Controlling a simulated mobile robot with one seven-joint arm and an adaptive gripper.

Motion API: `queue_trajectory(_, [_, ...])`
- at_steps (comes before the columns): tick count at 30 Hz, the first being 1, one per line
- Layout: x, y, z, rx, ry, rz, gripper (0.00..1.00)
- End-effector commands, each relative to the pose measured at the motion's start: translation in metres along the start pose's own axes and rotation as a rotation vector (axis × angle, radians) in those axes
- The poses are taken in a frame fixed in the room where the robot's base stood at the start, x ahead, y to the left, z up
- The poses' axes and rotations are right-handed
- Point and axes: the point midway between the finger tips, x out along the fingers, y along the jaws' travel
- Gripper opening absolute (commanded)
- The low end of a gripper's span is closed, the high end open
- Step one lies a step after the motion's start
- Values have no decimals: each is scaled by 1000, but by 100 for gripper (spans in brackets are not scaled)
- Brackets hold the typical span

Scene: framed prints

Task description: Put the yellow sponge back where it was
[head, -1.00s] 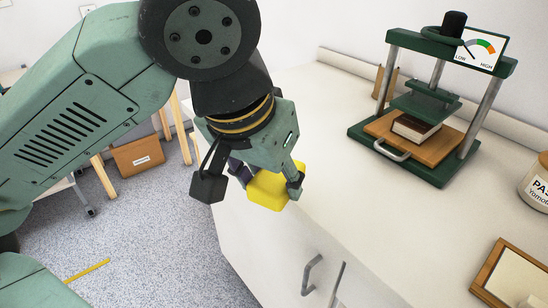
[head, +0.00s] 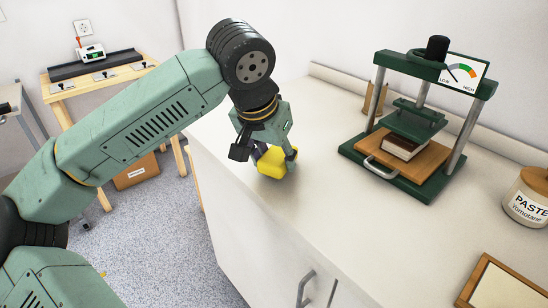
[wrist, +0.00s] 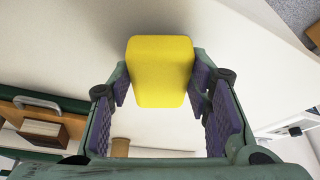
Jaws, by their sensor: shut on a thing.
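The yellow sponge (head: 271,164) is a rounded block held between the fingers of my gripper (head: 276,155). In the head view it is over the left part of the white counter (head: 330,215), near the counter's left edge. I cannot tell whether its underside touches the counter. In the wrist view the sponge (wrist: 161,72) sits between the two purple-padded fingers of my gripper (wrist: 161,85), extending beyond their tips. The pads hide parts of its sides.
A green press (head: 415,120) with a brown book on its wooden board stands right of my gripper. A paste jar (head: 528,197) and a wood-framed panel (head: 500,285) are farther right. The counter between sponge and press is clear. A wooden table (head: 100,85) stands behind left.

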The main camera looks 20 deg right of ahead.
Motion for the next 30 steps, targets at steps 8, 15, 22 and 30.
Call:
queue_trajectory(8, [12, 0, 5, -1, 2, 0, 19])
queue_trajectory(15, [15, 0, 7, -1, 1, 0, 46])
queue_trajectory(22, [15, 0, 6, -1, 1, 0, 61])
queue_trajectory(30, [15, 0, 6, -1, 1, 0, 65])
